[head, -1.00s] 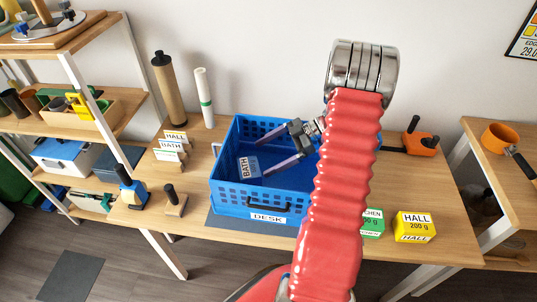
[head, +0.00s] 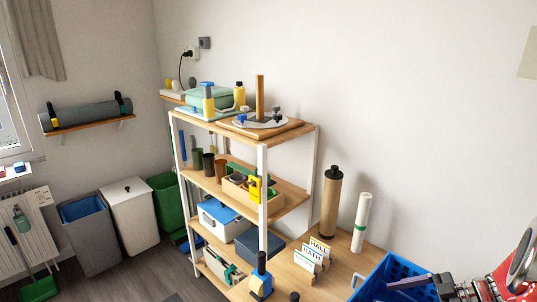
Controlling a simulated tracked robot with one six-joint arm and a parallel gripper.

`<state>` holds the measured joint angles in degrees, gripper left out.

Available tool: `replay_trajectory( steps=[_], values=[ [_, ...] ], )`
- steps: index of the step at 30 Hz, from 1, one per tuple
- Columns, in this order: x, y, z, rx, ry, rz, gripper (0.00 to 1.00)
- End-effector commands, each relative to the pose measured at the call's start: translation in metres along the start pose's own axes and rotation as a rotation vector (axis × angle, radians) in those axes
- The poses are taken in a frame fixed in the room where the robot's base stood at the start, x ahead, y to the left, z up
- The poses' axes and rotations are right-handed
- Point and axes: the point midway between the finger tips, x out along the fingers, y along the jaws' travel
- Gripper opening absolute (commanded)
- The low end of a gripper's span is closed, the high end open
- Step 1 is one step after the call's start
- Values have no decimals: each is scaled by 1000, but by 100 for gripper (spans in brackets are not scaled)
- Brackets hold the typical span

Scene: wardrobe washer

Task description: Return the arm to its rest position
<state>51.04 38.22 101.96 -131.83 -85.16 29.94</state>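My red arm (head: 505,283) enters at the bottom right corner of the head view, largely cut off by the frame edge. My gripper (head: 412,282) shows at the bottom edge, over the blue crate (head: 374,283). One grey finger points left; the other finger is not visible, so I cannot tell how far apart they are. No held thing shows. Most of the crate and its inside are out of the frame.
A wooden shelf unit (head: 263,160) with boxes and tools stands left of the table (head: 345,262). Bins (head: 128,215) stand further left. The wall above the table is bare.

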Motion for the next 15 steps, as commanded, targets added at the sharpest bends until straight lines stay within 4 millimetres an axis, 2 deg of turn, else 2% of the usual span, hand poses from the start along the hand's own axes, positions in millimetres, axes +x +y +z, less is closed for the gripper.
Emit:
replay_trajectory(
  steps=[1, 5, 10, 15],
  values=[
    [5, 2, -16, -40, -10, -20, 97],
    [16, 17, -48, -124, -45, 8, 97],
    [27, 55, -85, -204, -105, 147, 97],
    [29, 100, -128, -261, -173, 350, 97]
  ],
)
